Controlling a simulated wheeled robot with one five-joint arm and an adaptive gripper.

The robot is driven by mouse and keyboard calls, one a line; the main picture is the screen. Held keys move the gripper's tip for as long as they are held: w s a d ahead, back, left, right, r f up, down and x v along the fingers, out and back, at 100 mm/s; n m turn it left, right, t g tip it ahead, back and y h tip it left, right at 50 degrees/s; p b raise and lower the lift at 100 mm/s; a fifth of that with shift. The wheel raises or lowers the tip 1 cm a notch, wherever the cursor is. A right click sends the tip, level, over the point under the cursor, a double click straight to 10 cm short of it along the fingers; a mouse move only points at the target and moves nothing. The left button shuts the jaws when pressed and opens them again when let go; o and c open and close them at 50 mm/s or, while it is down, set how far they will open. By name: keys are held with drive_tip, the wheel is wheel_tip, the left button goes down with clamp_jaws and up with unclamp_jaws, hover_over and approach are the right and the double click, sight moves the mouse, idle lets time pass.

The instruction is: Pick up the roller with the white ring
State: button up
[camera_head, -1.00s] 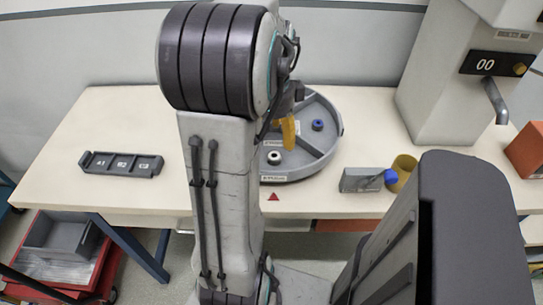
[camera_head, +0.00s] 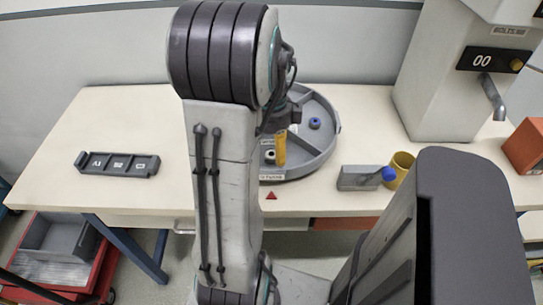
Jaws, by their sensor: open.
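The roller with the white ring (camera_head: 269,157) stands in the front compartment of the round grey divided tray (camera_head: 318,160), partly hidden by my gripper. A second roller, with a blue ring (camera_head: 315,123), stands in the right compartment. My gripper (camera_head: 280,160) shows a yellow finger just to the right of the white-ringed roller in the picture. It is open and holds nothing that I can see. My arm hides the left part of the tray, so I cannot tell what lies there.
A dark slotted rack (camera_head: 118,164) lies on the left of the table (camera_head: 60,135). A white dispenser (camera_head: 435,85) and an orange box (camera_head: 526,147) are farther right.

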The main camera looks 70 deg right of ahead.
drive_tip(key=shift+f, duration=1.4)
drive_tip(key=shift+o, duration=0.2)
clamp_jaws()
